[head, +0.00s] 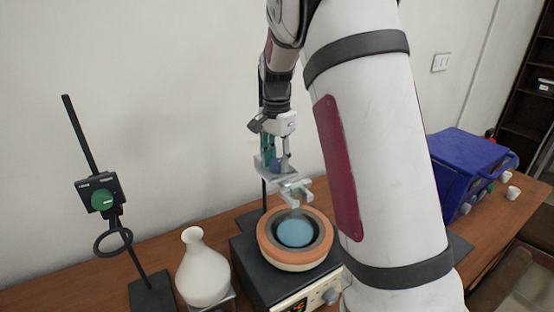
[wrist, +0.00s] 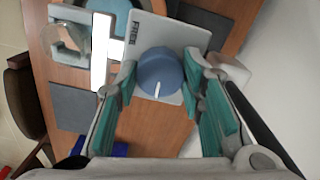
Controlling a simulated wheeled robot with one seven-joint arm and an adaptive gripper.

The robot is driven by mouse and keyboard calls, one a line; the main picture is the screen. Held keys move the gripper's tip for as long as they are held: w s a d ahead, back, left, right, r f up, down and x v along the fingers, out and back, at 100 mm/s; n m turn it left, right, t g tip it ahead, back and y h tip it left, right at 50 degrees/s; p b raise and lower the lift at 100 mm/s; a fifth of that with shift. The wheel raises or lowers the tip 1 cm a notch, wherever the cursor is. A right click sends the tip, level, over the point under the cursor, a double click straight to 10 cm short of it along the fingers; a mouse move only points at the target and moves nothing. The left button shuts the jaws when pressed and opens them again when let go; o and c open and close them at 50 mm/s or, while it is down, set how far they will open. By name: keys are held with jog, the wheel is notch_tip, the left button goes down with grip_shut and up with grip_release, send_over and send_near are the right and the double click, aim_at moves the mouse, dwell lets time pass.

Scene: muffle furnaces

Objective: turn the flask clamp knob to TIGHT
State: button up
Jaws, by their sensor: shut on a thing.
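The flask clamp (head: 292,190) is a pale grey fitting on a stand above the heating mantle. Its plate (wrist: 196,32) bears the printed word FREE in the wrist view. The round blue knob (wrist: 158,70) sits on this plate, with a short white mark on its face pointing toward the bottom of the picture, away from FREE. No TIGHT label is readable. My gripper (wrist: 160,76) is shut on the knob, its teal-padded fingers on either side. In the head view my gripper (head: 272,158) is at the clamp, and the knob is mostly hidden there.
The orange-rimmed heating mantle (head: 264,248) with a blue bowl stands below. A white flask (head: 203,272) stands to its left. Further left is a ring stand (head: 140,284) with a green knob (head: 102,199). A blue box (head: 464,165) is at the right. The wall is close behind.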

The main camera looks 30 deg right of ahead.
aim_at(277, 162)
dwell(0.3)
jog(key=o, duration=1.1)
jog(key=shift+o, duration=0.2)
jog(key=shift+r, duration=0.15)
notch_tip(277, 162, up, 12)
